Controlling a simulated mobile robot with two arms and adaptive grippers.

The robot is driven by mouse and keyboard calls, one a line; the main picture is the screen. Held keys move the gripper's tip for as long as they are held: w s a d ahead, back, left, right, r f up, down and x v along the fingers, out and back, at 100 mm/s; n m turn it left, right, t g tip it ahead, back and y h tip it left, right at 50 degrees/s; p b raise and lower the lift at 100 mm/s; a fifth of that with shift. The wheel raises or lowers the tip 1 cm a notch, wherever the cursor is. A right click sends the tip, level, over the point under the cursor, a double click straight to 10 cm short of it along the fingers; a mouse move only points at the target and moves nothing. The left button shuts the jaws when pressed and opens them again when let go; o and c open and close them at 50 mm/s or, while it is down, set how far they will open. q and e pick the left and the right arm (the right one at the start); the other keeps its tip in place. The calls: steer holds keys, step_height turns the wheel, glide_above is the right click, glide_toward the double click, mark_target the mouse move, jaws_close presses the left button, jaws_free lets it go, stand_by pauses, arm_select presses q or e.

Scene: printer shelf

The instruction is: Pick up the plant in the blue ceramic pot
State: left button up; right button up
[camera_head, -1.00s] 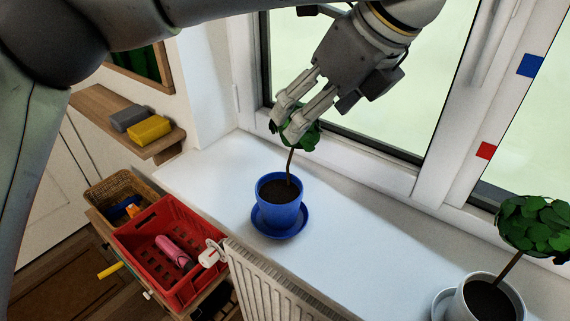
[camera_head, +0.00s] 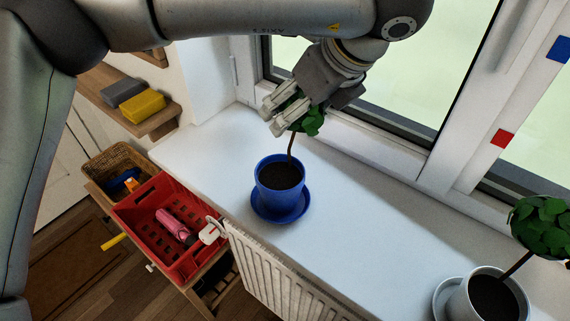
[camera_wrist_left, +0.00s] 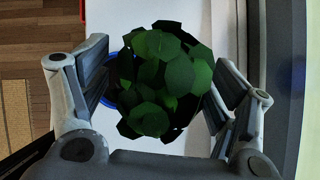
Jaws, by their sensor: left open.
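The plant in the blue ceramic pot (camera_head: 279,187) stands upright on a blue saucer on the white windowsill. Its thin stem rises to a round green crown (camera_head: 312,122), partly hidden behind my left gripper (camera_head: 275,113). In the left wrist view the green crown (camera_wrist_left: 165,78) lies between the two spread fingers of my left gripper (camera_wrist_left: 158,100), and the blue rim shows only as a sliver beneath the leaves. The left gripper is open at crown height, above the pot. I cannot tell whether the fingers touch the leaves. My right gripper is not in view.
A second plant in a white pot (camera_head: 488,296) stands at the right of the windowsill (camera_head: 350,215). The window frame (camera_head: 385,152) is close behind the gripper. A red crate (camera_head: 150,205), a wicker basket (camera_head: 110,163) and a radiator (camera_head: 270,275) are below the sill.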

arm_select(q)
steer(key=shift+x, duration=1.15)
steer(key=shift+w+a, duration=0.1)
steer(key=shift+w, duration=0.05)
steer(key=shift+c, duration=0.6)
steer(key=c, duration=1.7)
jaws_close()
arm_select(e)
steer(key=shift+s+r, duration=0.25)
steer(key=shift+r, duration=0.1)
